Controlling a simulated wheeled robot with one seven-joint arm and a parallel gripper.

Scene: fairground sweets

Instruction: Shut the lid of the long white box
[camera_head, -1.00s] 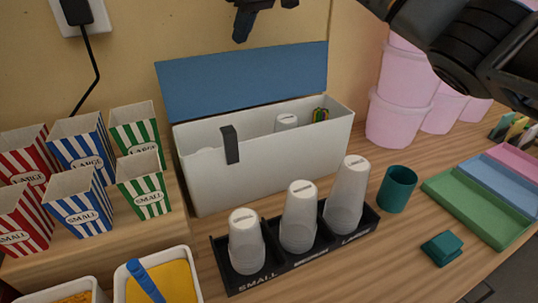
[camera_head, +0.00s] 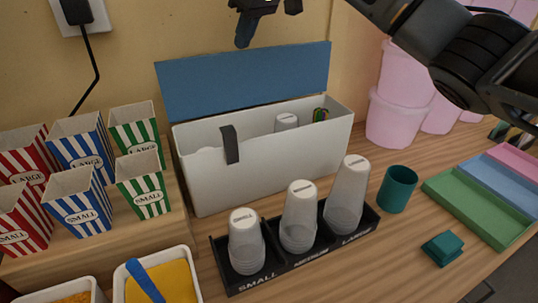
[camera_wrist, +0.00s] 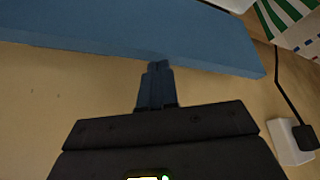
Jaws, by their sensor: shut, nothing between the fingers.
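The long white box (camera_head: 275,165) stands against the wall in the head view. Its blue lid (camera_head: 245,80) is open, standing up along the back edge. A dark tab (camera_head: 230,145) sits at the front wall's rim. My gripper (camera_head: 242,42) is shut and empty, pointing down just above the lid's top edge. In the wrist view, the fingertips (camera_wrist: 158,66) reach the edge of the blue lid (camera_wrist: 130,30); I cannot tell whether they touch it. Inside the box are a white cup (camera_head: 286,122) and a small colourful item (camera_head: 320,114).
A black cup rack (camera_head: 300,262) with stacked white cups stands in front of the box. Striped popcorn boxes (camera_head: 84,205) stand to the left. Pink tubs (camera_head: 398,120), a teal cup (camera_head: 397,188) and coloured trays (camera_head: 480,205) are on the right. A plug (camera_head: 76,12) is on the wall.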

